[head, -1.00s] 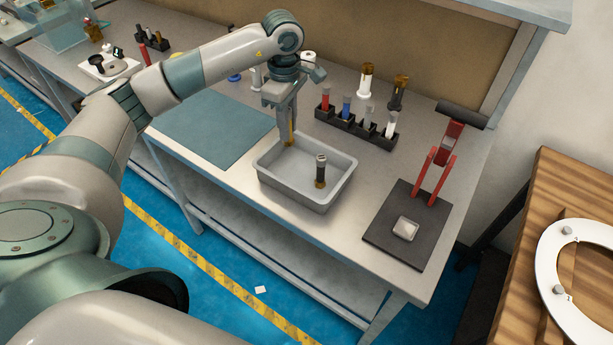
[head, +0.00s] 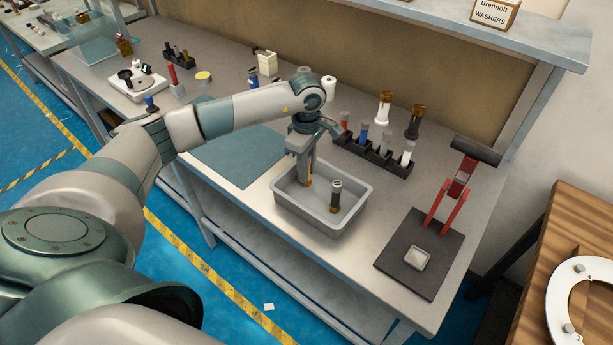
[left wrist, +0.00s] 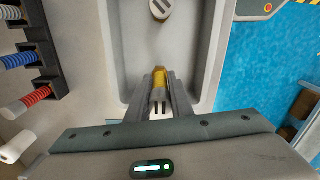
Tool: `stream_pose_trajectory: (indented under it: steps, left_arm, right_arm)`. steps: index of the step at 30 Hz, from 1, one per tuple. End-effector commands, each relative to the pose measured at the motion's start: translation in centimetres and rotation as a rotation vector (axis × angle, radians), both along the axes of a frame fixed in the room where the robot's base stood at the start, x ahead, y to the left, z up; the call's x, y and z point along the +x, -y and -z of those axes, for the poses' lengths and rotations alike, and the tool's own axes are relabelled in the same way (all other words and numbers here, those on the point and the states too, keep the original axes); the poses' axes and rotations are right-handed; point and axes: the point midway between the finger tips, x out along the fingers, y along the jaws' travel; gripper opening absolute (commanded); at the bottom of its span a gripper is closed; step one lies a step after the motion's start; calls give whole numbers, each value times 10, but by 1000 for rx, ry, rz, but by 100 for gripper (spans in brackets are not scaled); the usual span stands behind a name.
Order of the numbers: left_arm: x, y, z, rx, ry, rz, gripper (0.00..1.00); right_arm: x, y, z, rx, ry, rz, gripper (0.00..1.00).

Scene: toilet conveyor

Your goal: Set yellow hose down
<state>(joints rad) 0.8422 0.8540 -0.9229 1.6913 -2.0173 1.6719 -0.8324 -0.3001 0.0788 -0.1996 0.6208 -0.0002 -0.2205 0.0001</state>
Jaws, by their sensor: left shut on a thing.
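The yellow hose (left wrist: 160,76) is a short yellow piece held between the fingers of my left gripper (left wrist: 160,100) in the left wrist view. In the head view my left gripper (head: 305,170) points down inside the grey tray (head: 297,212), at its left-back part, shut on the hose (head: 307,183). Whether the hose touches the tray floor I cannot tell. A dark grey piece with a brownish lower end (head: 336,197) stands in the tray to the right of the gripper. My right gripper is in neither view.
Behind the tray, a black rack (head: 372,152) holds red, blue and white hoses. A dark plate with a red-handled fixture (head: 405,265) stands to the right. A blue-grey mat (head: 235,155) lies on the left, with bare tabletop around it.

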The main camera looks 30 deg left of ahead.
Motion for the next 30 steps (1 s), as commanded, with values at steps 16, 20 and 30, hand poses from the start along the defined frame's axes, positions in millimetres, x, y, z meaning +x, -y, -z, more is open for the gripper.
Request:
stream_pose_trajectory:
  steps: [16,20,30]
  left_arm:
    - [0,0,35,0,0,0,0]
    - [0,0,36,1,0,0,0]
    - [-1,0,37,1,-1,0,38]
  right_arm:
    - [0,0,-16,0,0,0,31]
    - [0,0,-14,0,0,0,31]
    - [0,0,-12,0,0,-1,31]
